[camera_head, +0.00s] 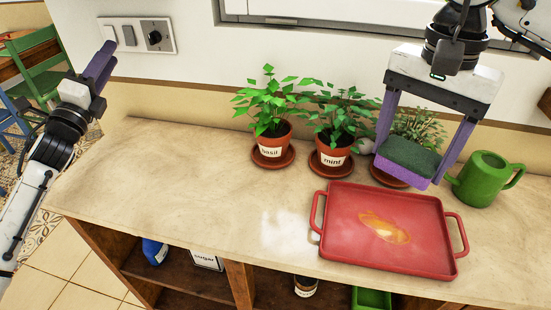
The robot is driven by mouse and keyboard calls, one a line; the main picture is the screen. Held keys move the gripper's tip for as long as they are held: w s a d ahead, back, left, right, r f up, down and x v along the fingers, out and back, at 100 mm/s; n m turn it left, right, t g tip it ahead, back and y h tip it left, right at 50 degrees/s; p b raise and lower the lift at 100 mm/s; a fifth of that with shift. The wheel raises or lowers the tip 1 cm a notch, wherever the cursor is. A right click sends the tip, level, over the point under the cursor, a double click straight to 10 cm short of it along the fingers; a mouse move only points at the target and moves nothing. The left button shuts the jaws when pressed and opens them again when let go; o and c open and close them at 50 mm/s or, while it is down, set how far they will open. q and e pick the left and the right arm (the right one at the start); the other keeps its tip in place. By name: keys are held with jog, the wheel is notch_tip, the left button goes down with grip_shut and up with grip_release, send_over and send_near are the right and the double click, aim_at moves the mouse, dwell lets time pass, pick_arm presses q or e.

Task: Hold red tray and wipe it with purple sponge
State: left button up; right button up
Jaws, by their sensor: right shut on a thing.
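The red tray (345,225) lies flat on the counter at the right, with a handle at each end. An orange-yellow stain (383,228) is on its floor. The purple sponge (402,173), with a dark green top layer, is above the tray's back edge. My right gripper (412,160) points down and is shut on the sponge, with a purple finger at each end. My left gripper (103,60) is raised at the far left, away from the tray. It is seen from the side, so its finger gap cannot be made out.
Potted basil (272,130) and mint (334,146) stand behind the tray, with another potted plant (418,127) behind the sponge. The counter's left part (160,185) is clear. Shelves below hold several items.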

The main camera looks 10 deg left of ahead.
pick_arm(q)
jog(key=w+d+r+m+h, duration=0.1)
jog(key=d+r+m+h, duration=0.3)
jog(key=d+m+h, duration=0.5)
jog(key=m+g+h, duration=0.8)
jog(key=m+g, duration=1.2)
jog(key=m, duration=1.3)
send_over(313, 209)
jog(key=w+a, duration=0.3)
jog(key=a, duration=0.1)
notch_tip(313, 209, down, 6)
jog(key=s+a+f+m+g+y, duration=0.2)
jog(key=s+a+f+m+y, duration=0.1)
jog(key=f+m+y, duration=0.5)
jog(key=shift+n+y, duration=0.3)
jog(key=x, duration=1.2)
jog(key=shift+w+a+f, duration=0.2)
jog(key=shift+a+f, duration=0.1)
jog(key=shift+f, duration=0.1)
grip_shut()
